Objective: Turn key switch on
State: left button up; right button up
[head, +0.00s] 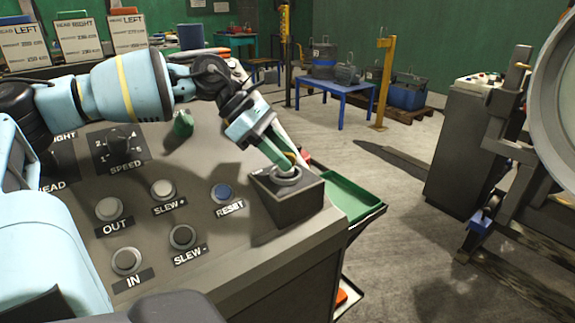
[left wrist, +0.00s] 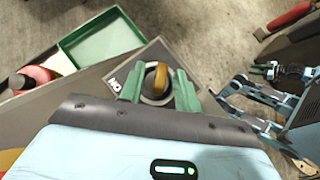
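The key switch (head: 286,176) sits on a grey box at the right corner of the control panel. In the left wrist view, its brass-yellow key (left wrist: 161,78) stands in a round collar. A white label (left wrist: 117,84) reading ON, seen upside down, lies left of the collar. My left gripper (head: 284,160) is down at the switch. In the left wrist view, its green fingers (left wrist: 159,90) stand on either side of the key, with a gap showing on each side. My right gripper (left wrist: 262,69) seems to show small at the right of that view; its opening is unclear.
The panel (head: 215,250) carries several buttons, including a blue RESET button (head: 222,193), and a SPEED knob (head: 121,138). A green tray (head: 350,196) juts out beyond the panel's right side. Dark machinery (head: 480,150) stands at the right, with open floor between.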

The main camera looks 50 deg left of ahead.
pick_arm(q)
jog(key=shift+d+f, duration=0.15)
jog(key=shift+f, duration=0.15)
jog(key=shift+w+d, duration=0.1)
jog(key=shift+w, duration=0.05)
pick_arm(e)
jog(key=shift+w+d+f, duration=0.15)
jog(key=shift+w+f, duration=0.2)
pick_arm(q)
jog(key=shift+c, duration=0.2)
grip_shut()
pick_arm(e)
jog(key=shift+s, duration=0.2)
pick_arm(q)
jog(key=shift+b, duration=0.35)
